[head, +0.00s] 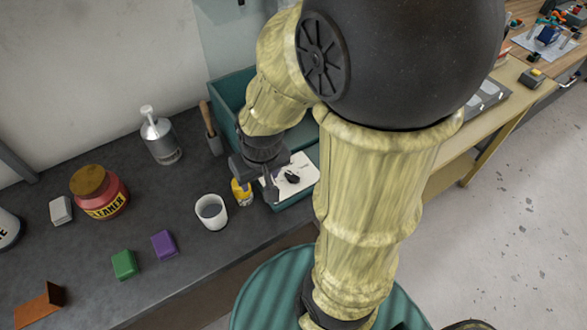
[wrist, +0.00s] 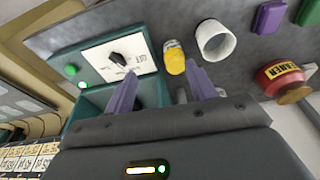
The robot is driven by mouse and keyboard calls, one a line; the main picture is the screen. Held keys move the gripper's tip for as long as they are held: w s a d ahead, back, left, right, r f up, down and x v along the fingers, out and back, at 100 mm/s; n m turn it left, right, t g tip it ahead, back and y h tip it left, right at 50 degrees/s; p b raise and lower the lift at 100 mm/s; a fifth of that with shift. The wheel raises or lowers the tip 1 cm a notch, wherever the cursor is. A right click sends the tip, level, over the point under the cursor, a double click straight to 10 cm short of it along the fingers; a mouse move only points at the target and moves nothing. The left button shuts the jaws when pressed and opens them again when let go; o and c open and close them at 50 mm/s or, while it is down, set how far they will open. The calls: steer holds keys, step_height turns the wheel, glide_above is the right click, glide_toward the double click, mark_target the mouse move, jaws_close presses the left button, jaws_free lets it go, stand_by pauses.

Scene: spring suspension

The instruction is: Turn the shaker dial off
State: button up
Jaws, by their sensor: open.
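The shaker is a teal box (head: 226,92) at the right end of the dark bench, partly hidden by my arm. Its white panel (head: 303,170) bears a black dial (head: 292,178). In the wrist view the white panel (wrist: 140,58) and dial (wrist: 118,59) show left of my fingers, with lettering beside the dial. A green light (wrist: 70,70) glows at the panel's left. My gripper (wrist: 161,68) is open and empty, its fingers apart from the dial. In the head view my gripper (head: 268,186) hangs just left of the dial.
A yellow container (head: 241,193) and a white cup (head: 211,212) stand close left of my gripper. A red jar (head: 107,196), a metal pump bottle (head: 160,138), a green block (head: 124,264) and a purple block (head: 164,245) stand farther left. Bare bench lies between them.

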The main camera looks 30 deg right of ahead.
steer(key=shift+o, duration=0.4)
steer(key=w+d+r+m+g+y+p, duration=0.1)
steer(key=w+d+m+g+p, duration=0.2)
steer(key=w+d+m, duration=0.4)
steer(key=shift+d+r, duration=0.25)
steer(key=shift+d, duration=0.65)
steer(key=w+d+m+g+y+p, duration=0.1)
steer(key=w+d+m+y+p, duration=0.1)
steer(key=d+m, duration=0.4)
steer(key=d+y, duration=0.1)
steer(key=d, duration=0.2)
steer(key=shift+w+d, duration=0.2)
steer(key=shift+d, duration=0.1)
steer(key=shift+w, duration=0.1)
steer(key=p, duration=0.4)
glide_toward(293, 175)
steer(key=x, duration=0.8)
steer(key=shift+w+a+f, duration=0.1)
steer(key=shift+a+f, duration=0.05)
steer(key=shift+f, duration=0.15)
